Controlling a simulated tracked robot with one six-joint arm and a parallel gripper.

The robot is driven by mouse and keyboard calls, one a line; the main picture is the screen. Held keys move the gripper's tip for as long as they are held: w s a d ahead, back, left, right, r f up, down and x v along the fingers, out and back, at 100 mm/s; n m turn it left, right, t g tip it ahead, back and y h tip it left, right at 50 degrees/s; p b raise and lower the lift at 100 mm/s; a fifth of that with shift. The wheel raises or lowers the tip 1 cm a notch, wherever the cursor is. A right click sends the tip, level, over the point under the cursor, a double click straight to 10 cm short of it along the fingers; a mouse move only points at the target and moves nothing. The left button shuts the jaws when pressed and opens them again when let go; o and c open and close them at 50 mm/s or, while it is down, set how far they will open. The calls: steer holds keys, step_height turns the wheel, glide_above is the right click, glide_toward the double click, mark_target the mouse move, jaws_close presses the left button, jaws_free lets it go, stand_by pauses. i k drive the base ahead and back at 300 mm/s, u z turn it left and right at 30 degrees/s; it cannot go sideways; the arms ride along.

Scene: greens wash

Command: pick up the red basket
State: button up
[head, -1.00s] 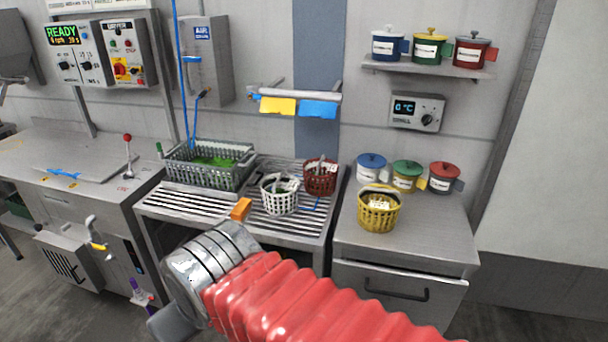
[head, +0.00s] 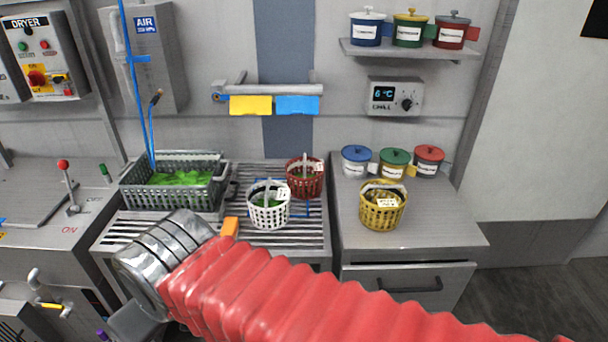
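My arm, a red bellows sleeve with a shiny ribbed metal wrist, crosses the lower front. The wrist end is left of and nearer than the baskets, apart from the red one. A grey part (head: 138,322) shows below the wrist; my gripper's fingertips cannot be made out.
Right, a yellow basket (head: 382,212) and lidded pots (head: 394,165) stand on a steel cabinet. A rail (head: 268,91) with cloths hangs above.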

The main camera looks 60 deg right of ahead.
mark_target(303, 186)
steer(key=z, duration=0.5)
steer(key=i, duration=0.85)
steer(key=z, duration=0.5)
